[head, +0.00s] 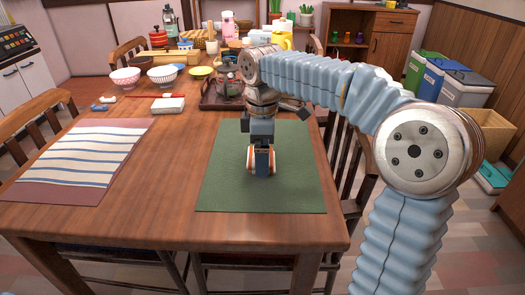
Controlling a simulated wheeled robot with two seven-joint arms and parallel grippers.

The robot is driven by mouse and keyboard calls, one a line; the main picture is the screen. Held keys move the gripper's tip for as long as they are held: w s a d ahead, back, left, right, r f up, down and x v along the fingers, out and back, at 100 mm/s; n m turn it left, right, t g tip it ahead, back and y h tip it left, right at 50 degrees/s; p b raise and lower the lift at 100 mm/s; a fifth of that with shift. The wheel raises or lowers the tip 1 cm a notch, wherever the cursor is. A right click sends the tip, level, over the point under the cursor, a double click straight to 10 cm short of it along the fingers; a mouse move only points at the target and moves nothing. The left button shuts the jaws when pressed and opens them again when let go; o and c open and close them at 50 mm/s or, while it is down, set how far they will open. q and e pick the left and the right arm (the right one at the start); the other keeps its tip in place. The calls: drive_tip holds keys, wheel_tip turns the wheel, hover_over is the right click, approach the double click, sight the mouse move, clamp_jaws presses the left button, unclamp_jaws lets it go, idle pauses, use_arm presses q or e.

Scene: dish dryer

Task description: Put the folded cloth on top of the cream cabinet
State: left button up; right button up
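A small white folded cloth (170,105) lies flat on the wooden table, left of the middle, close to a red stick-like item. A cream cabinet (27,76) stands at the far left edge, beyond the table, with a dark appliance on top. My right gripper (261,170) points down over the green mat, to the right of and nearer than the cloth, and apart from it. Its orange-edged fingers are seen from behind, so their gap is unclear. My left gripper is out of view.
The green mat (225,190) and a striped mat (85,160) lie on the table's near half. Bowls (125,77), a dark tray (210,97) and several kitchen items crowd the far half. A chair (40,115) stands at the left edge.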

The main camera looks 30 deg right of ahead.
drive_tip(key=shift+r, duration=0.1)
wheel_tip(320, 180, up, 14)
drive_tip(key=a+p, duration=0.1)
drive_tip(key=p, duration=0.3)
drive_tip(key=f+b, duration=0.2)
drive_tip(key=f, duration=0.6)
drive_tip(key=shift+w+f+b, duration=0.2)
drive_tip(key=shift+b, duration=0.15)
drive_tip(key=f, duration=0.4)
drive_tip(key=f+b, duration=0.1)
drive_tip(key=f, duration=0.1)
drive_tip(key=shift+s+d, duration=0.15)
drive_tip(key=shift+d, duration=0.25)
drive_tip(key=shift+r, duration=0.1)
